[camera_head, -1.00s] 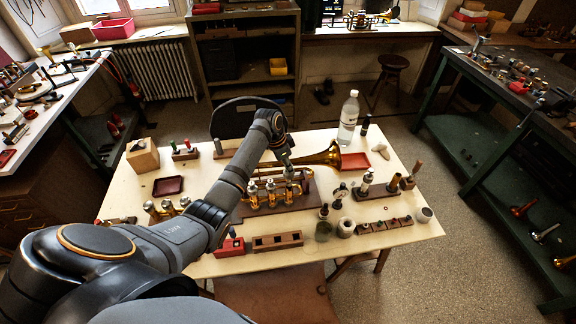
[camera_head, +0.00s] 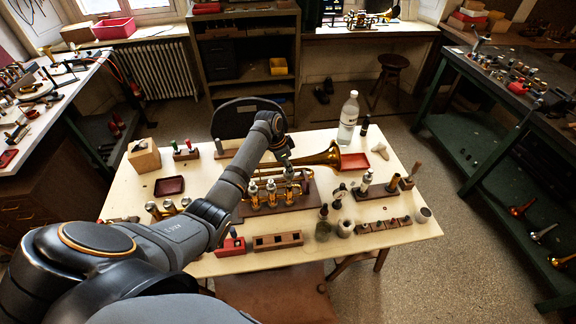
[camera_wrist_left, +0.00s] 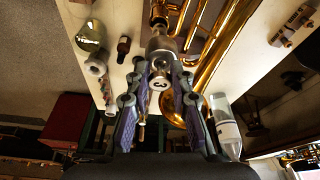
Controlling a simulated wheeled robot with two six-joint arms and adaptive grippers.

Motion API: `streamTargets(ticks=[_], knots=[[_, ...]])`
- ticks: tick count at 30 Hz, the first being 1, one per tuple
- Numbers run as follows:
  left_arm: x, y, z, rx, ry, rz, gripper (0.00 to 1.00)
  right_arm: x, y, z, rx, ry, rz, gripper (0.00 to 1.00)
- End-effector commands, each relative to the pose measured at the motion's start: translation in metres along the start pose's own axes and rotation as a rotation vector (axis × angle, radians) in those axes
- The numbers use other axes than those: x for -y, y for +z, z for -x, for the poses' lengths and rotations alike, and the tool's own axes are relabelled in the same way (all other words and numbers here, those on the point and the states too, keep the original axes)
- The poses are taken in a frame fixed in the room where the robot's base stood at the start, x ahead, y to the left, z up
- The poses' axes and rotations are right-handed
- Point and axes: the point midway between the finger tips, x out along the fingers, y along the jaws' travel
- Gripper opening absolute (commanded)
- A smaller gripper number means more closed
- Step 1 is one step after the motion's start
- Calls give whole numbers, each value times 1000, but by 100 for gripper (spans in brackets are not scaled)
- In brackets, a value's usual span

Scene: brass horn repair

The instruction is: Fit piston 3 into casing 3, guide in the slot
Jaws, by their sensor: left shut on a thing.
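The brass horn (camera_head: 296,176) lies on a dark wooden stand in the middle of the table, with its bell to the right. Its upright valve casings stand in a row at the near side. My left gripper (camera_head: 286,163) is above the rightmost casing (camera_head: 289,188). In the left wrist view my left gripper (camera_wrist_left: 160,72) is shut on piston 3 (camera_wrist_left: 159,83), whose round pale end bears a "3". The piston lines up with a silvery casing (camera_wrist_left: 161,45) beyond it. The guide, the slot and how deep the piston sits cannot be made out. My right gripper is not in view.
A sectioned wooden block (camera_head: 278,241) and a red box (camera_head: 231,245) are at the near edge.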

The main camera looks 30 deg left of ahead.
Motion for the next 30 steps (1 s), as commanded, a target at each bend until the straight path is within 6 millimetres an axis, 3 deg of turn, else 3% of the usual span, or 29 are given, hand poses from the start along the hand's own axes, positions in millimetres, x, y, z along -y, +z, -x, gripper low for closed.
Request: streamTargets(ticks=[30], knots=[[0, 6, -22, 0, 0, -1, 0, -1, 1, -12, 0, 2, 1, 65]])
